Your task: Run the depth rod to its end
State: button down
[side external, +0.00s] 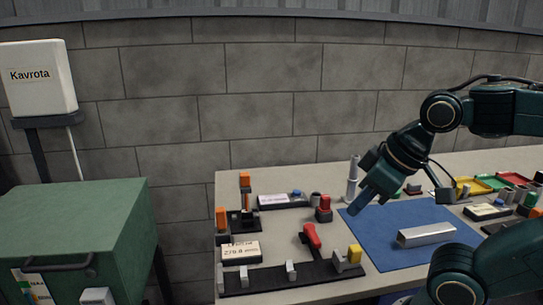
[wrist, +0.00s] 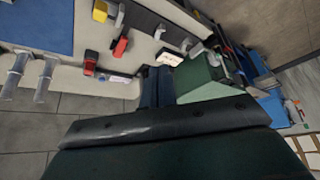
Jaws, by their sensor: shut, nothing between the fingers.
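I cannot tell for certain which part is the depth rod; no part is labelled so. A black rail fixture (side external: 290,277) lies along the bench front with grey brackets, a red handle (side external: 312,236) and a yellow block (side external: 355,253). The red handle also shows in the wrist view (wrist: 121,46). Behind the fixture's left end stand orange-topped black parts (side external: 245,182) and a readout box (side external: 240,251) with digits. My gripper (side external: 358,208) is shut and empty, above the blue mat's left edge, behind and right of the red handle. Its fingers show mid-frame in the wrist view (wrist: 157,86).
The blue mat (side external: 400,215) holds a silver bar (side external: 426,235). Pale upright posts (side external: 352,180) stand just behind my gripper. A red-and-black block (side external: 324,205) and a labelled box (side external: 283,200) sit at the back. Coloured trays (side external: 495,182) lie right. A green cabinet (side external: 75,235) stands left.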

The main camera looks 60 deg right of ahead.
dwell(0.4)
jog(key=w+d+f+m+y, duration=0.1)
jog(key=w+d+m+y, duration=0.1)
jog(key=w+m, duration=0.65)
jog(key=w+d+m+y, duration=0.1)
jog(key=w+d+m, duration=0.3)
jog(key=w, duration=0.7)
jog(key=w+d+f+m+y, duration=0.2)
jog(key=w+d+f+m, duration=0.2)
jog(key=d+m, duration=0.3)
jog(key=w+d+f+m+t+y, duration=0.1)
jog(key=w+d+f+m+y, duration=0.1)
jog(key=w+d+f+m, duration=0.3)
notch_tip(320, 180, down, 2)
jog(key=shift+d+f+m+t, duration=0.15)
jog(key=shift+d+m+t, duration=0.15)
jog(key=shift+d+m, duration=0.85)
jog(key=shift+a, duration=0.15)
